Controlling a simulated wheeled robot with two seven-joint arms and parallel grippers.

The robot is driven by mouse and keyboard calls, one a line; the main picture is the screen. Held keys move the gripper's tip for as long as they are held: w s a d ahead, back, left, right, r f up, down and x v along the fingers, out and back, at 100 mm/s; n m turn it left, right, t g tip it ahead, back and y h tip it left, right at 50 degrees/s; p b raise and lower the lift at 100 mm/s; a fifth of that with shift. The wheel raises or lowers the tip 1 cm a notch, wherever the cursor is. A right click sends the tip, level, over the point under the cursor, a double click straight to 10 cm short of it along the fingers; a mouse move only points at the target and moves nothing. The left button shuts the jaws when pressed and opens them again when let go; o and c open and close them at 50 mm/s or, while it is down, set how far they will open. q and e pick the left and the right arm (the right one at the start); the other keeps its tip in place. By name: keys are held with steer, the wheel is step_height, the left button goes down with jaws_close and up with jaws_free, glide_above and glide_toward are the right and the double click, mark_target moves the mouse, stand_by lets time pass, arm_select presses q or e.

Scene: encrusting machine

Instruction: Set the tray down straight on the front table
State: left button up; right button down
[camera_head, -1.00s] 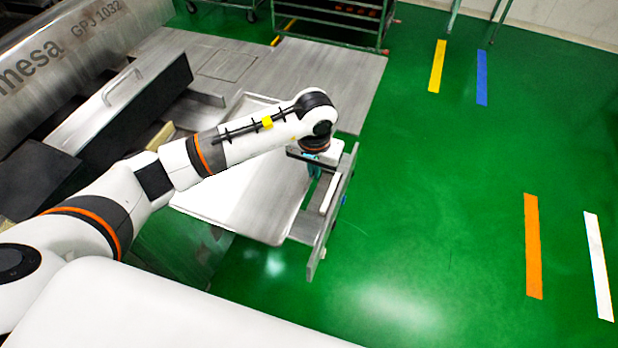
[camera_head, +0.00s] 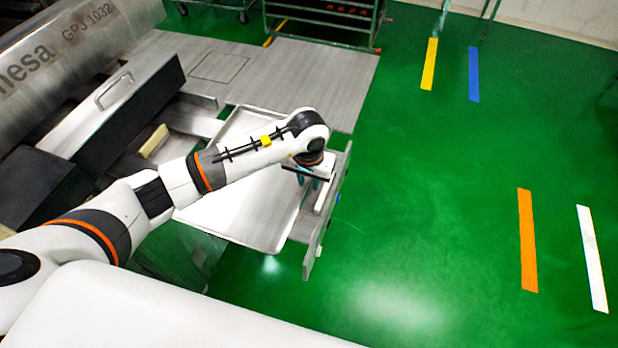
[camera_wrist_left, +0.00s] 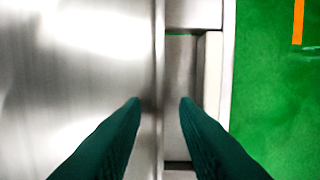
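The tray (camera_head: 225,210) is a wide, shallow metal sheet with a raised rim, in the middle of the head view. My left arm crosses above it and hides part of it. My left gripper (camera_head: 312,172) points down at the tray's right rim. In the left wrist view, the dark green fingers (camera_wrist_left: 160,102) stand on either side of the rim (camera_wrist_left: 158,60), with a gap on both sides, so the gripper looks open. The tray's flat floor (camera_wrist_left: 70,80) fills the left of that view. My right gripper is not in view.
A metal side rail (camera_head: 325,220) runs along the tray's right side. The flat grey table (camera_head: 310,80) lies beyond the tray. The machine (camera_head: 60,50) with a handled cover stands at the left. A rack (camera_head: 320,20) is at the back. Green floor is free on the right.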

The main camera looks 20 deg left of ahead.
arm_select(q)
steer(key=shift+r, duration=0.25)
step_height(320, 180, up, 12)
steer(key=s+b, duration=0.1)
steer(key=shift+s+f, duration=0.15)
steer(key=shift+d, duration=0.15)
